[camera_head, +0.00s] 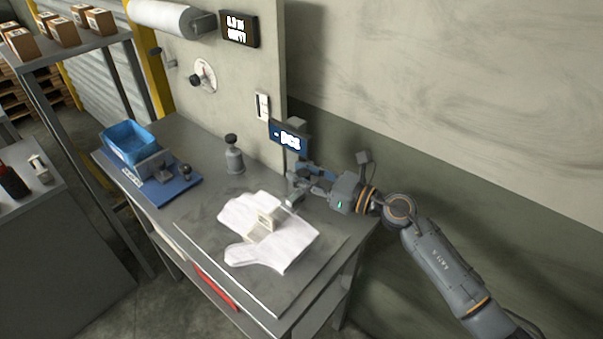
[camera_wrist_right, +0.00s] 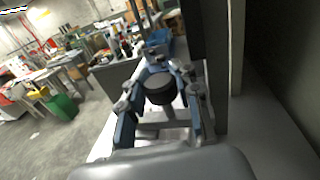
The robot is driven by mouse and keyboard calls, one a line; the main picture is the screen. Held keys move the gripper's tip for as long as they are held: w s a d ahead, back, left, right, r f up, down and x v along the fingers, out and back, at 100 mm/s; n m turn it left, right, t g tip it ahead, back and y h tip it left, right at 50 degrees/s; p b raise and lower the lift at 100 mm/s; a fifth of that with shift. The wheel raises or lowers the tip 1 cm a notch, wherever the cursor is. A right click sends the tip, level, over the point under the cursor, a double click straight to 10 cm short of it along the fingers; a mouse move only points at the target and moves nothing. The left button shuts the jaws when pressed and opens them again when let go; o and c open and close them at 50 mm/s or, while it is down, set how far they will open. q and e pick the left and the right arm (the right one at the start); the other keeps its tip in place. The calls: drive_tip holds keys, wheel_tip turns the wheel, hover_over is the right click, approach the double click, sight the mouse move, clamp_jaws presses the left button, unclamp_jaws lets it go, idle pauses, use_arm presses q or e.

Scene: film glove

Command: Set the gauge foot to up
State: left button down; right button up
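A small blue display (camera_head: 289,138) stands at the back edge of the workbench (camera_head: 190,215), at the wall corner. My right gripper (camera_head: 296,192) is just below and in front of this display, its fingers spread and pointing left. In the right wrist view a dark round knob-like part (camera_wrist_right: 160,90) shows between the spread fingers of my right gripper (camera_wrist_right: 168,72); I cannot tell whether they touch it. I cannot make out the gauge foot or its position. A cream block (camera_head: 268,219) rests on white glove-shaped film (camera_head: 285,247) on the bench. My left gripper is out of view.
A grey bottle with a dark top (camera_head: 234,155) stands left of the gripper. A blue bin (camera_head: 130,143) and a blue mat (camera_head: 178,190) are at the bench's left. The wall carries a dial (camera_head: 205,75) and a black readout (camera_head: 238,29).

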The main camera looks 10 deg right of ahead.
drive_tip(key=o, duration=0.4)
drive_tip(key=shift+s+d, duration=0.15)
drive_tip(key=shift+c, duration=0.2)
drive_tip(key=shift+s+d, duration=0.1)
drive_tip(key=shift+d, duration=0.1)
drive_tip(key=v, duration=1.1)
drive_tip(key=shift+s+d, duration=0.2)
